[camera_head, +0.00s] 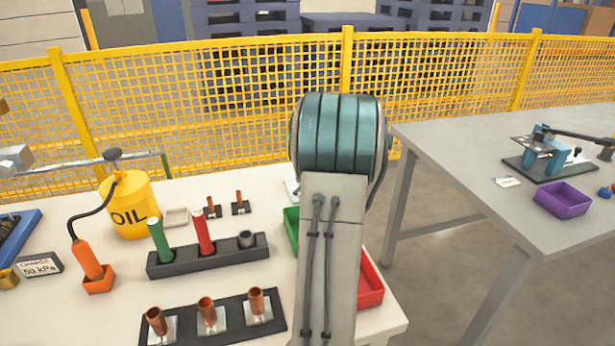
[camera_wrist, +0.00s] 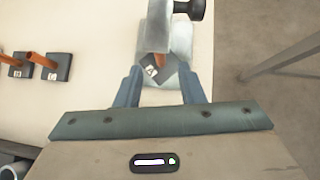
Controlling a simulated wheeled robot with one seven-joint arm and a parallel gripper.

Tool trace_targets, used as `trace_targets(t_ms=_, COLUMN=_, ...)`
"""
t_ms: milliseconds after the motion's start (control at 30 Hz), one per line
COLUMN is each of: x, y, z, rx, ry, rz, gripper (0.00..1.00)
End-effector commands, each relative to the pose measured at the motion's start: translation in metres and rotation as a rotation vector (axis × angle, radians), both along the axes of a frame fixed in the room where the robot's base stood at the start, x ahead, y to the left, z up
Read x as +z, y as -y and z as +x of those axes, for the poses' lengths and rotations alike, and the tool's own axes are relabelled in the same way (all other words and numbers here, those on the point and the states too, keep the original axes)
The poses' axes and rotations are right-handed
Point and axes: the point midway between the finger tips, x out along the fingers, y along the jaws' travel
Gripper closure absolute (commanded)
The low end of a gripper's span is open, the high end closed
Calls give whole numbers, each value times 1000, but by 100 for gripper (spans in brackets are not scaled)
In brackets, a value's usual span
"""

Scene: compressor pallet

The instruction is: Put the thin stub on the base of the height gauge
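In the wrist view a copper stub (camera_wrist: 161,61) with a dark, white-lettered block (camera_wrist: 151,71) is at the pale metal base of the height gauge (camera_wrist: 176,77), partly under its upper metal part. Whether the block rests fully on the base is hard to tell. My gripper (camera_wrist: 160,74) has its two fingers apart, one on each side, with a visible gap to the stub. Two more copper stubs in dark blocks stand to the left (camera_wrist: 40,60) (camera_wrist: 14,60); the head view also shows them (camera_head: 239,197) (camera_head: 211,203). My arm hides the gripper and most of the gauge there.
A black rack (camera_head: 210,256) with green and red rods, a dark strip (camera_head: 183,311) with copper fittings, an oil can (camera_head: 130,205), a green bin (camera_head: 291,230) and a red bin (camera_head: 370,282) crowd the table. A second table (camera_head: 480,170) is at right.

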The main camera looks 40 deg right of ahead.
Motion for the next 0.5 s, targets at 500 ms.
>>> trace_targets(t_ms=500, x=32, y=-13, z=-30, rx=6, ry=-3, rz=-1, gripper=65)
